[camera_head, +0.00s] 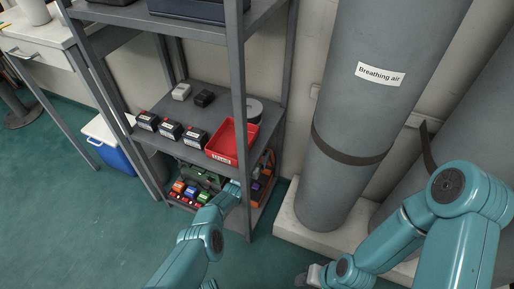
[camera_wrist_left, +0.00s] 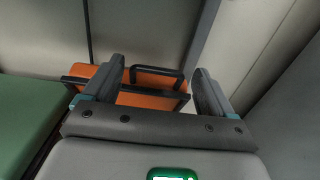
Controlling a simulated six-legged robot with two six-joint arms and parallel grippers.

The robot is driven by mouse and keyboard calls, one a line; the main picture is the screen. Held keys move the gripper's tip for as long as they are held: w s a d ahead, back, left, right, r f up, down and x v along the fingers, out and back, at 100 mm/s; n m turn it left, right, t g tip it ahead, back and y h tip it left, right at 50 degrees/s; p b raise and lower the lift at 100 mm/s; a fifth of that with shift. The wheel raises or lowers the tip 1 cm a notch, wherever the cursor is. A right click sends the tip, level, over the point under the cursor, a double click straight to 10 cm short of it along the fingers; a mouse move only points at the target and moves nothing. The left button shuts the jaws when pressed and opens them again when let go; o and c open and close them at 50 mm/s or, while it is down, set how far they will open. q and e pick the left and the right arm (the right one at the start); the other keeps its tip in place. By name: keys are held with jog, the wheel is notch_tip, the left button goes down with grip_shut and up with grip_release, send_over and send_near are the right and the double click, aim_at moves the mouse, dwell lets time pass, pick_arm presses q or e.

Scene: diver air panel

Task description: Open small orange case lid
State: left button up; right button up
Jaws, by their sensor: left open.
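The small orange case (camera_wrist_left: 98,76) shows in the left wrist view, with a black handle (camera_wrist_left: 158,71) and dark edging. In the head view, orange parts of it (camera_head: 268,166) show at the right end of the lower shelf, mostly hidden by the shelf post and my arm. My left gripper (camera_wrist_left: 155,76) is open; its two fingers stand on either side of the handle, and I cannot tell whether they touch the case. The lid looks closed. In the head view my left gripper (camera_head: 234,187) reaches into the lower shelf. My right gripper (camera_head: 314,276) is low at the bottom edge, away from the shelf.
A red tray (camera_head: 232,141) and several dark boxes (camera_head: 170,130) are on the shelf above. A green case (camera_head: 203,176) and small coloured items (camera_head: 189,192) sit left of my left gripper. The grey shelf post (camera_head: 240,110) is close. A large grey cylinder (camera_head: 370,105) stands right.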

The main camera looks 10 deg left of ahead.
pick_arm(q)
jog(key=shift+w+d+f, duration=0.1)
jog(key=shift+w+f, duration=0.1)
jog(key=shift+w, duration=0.05)
jog(key=r, duration=0.1)
jog(key=w+a+r, duration=0.1)
jog(key=w+g, duration=0.1)
jog(key=shift+w+a+r, duration=0.1)
jog(key=shift+a+r, duration=0.15)
jog(key=shift+r, duration=0.15)
jog(key=shift+c, duration=1.2)
jog(key=c, duration=0.5)
grip_shut()
jog(key=shift+s+d, duration=0.1)
jog(key=shift+s, duration=0.1)
